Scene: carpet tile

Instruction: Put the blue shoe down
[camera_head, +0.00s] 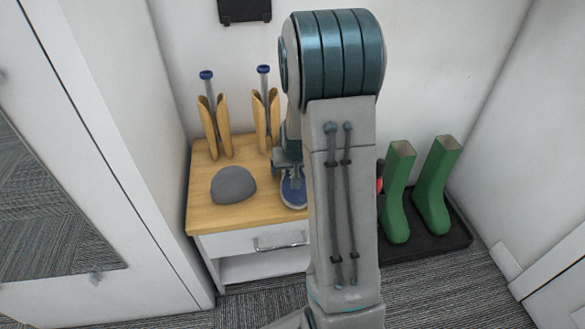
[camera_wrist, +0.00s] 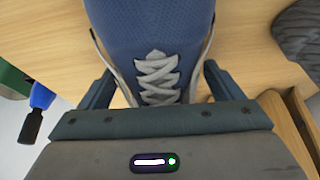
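The blue shoe (camera_head: 293,190), with grey laces and a pale sole edge, is at the right part of the wooden top of a white cabinet (camera_head: 222,216), toe toward the front edge. In the wrist view the shoe (camera_wrist: 157,35) fills the middle, laces facing the camera. My gripper (camera_wrist: 158,75) has one finger against each side of the shoe and looks shut on it. In the head view my gripper (camera_head: 287,163) is largely hidden by my arm. I cannot tell whether the sole touches the wood.
A grey dome-like object (camera_head: 234,185) sits left of the shoe. Two wooden shoe trees with blue knobs (camera_head: 214,125) (camera_head: 265,115) stand behind. Green boots (camera_head: 398,195) stand on a black tray (camera_head: 455,237) at right. White walls close in both sides.

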